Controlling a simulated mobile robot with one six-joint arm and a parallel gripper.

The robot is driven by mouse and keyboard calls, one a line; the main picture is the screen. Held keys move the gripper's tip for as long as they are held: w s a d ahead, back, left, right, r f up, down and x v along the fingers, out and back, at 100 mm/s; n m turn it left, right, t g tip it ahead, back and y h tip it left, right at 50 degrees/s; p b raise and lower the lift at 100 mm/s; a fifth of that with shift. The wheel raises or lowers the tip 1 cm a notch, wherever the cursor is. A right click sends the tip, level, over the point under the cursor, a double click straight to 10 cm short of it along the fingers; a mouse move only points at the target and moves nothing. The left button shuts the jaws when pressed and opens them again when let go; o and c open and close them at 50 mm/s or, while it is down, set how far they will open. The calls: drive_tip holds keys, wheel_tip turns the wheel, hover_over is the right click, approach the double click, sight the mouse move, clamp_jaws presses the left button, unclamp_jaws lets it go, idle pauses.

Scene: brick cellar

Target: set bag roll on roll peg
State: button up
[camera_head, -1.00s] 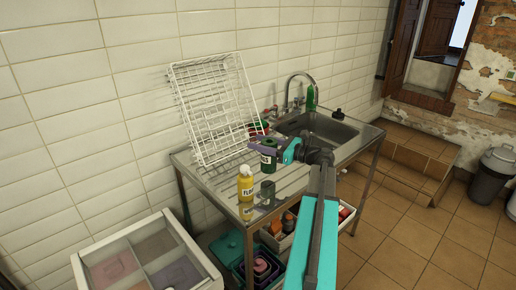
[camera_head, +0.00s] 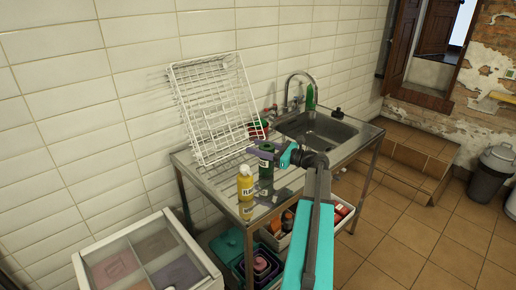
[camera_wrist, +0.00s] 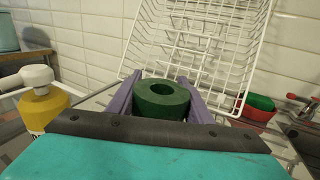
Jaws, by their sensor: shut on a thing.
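The bag roll is a dark green cylinder with a hole through its middle, held upright. It shows in the head view (camera_head: 266,168) over the metal drainboard and in the wrist view (camera_wrist: 162,106) between two purple fingers. My gripper (camera_head: 262,151) is shut on the roll; in the wrist view its fingers (camera_wrist: 160,98) press on either side. A dark reflection lies under the roll; I cannot tell whether its bottom touches the drainboard. I cannot make out a roll peg in either view.
A yellow bottle (camera_head: 246,186) stands close left of the roll. A white wire rack (camera_head: 212,110) leans on the tiled wall behind. The sink (camera_head: 318,130) with tap lies to the right. Bins (camera_head: 275,240) sit on the shelf below. A divided case (camera_head: 150,262) is front left.

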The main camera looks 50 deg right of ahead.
drive_tip(key=shift+f, duration=0.35)
drive_tip(key=o, duration=1.1)
drive_tip(key=shift+o, duration=0.2)
drive_tip(key=b+v, duration=0.2)
drive_tip(key=v, duration=1)
